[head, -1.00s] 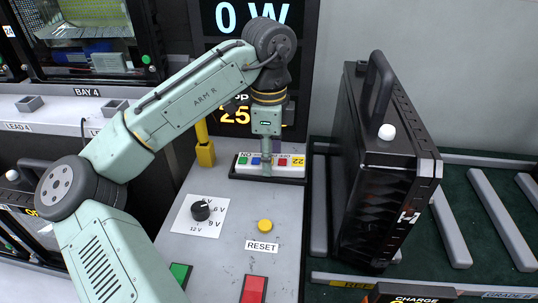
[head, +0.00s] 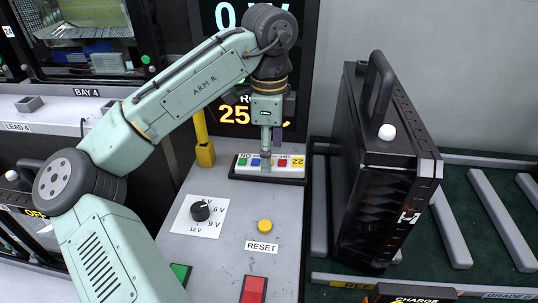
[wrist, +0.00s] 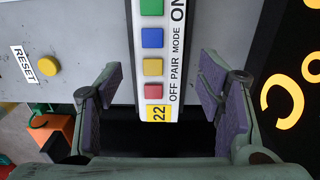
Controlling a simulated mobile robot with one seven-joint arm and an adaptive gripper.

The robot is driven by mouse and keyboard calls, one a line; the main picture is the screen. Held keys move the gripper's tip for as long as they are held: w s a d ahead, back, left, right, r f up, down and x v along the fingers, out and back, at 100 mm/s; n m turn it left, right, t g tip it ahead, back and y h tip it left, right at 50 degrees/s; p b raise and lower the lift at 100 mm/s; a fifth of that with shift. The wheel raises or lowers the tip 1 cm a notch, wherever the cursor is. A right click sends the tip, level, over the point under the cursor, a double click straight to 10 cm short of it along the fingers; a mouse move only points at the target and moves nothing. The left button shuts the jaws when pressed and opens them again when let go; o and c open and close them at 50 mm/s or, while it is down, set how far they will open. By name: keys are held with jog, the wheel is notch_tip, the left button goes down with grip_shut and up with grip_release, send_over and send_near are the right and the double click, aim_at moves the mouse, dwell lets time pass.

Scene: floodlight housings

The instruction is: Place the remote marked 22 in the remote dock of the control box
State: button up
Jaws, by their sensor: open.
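The remote marked 22 (head: 290,162) is a white bar with green, blue, yellow and red buttons and a yellow 22 label. It lies in the black remote dock (head: 237,178) on the grey control box (head: 228,260). In the wrist view, the remote (wrist: 153,65) runs from the top edge to its 22 end, with a dark gap beyond that end. I cannot tell how deep it sits. My gripper (head: 268,142) is open just above the remote. Its two purple-padded fingers (wrist: 160,90) stand apart on either side of the 22 end, holding nothing.
A voltage dial (head: 201,210), a yellow reset button (head: 265,226) and green and red switches are in front of the dock. A dark display (head: 235,115) stands behind it. A tall black housing with a handle (head: 385,165) stands on the roller bed at right.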

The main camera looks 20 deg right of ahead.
notch_tip(320, 180, up, 10)
jog(key=shift+p, duration=0.3)
jog(key=shift+f, duration=0.1)
jog(key=shift+c, duration=0.3)
dwell(1.7)
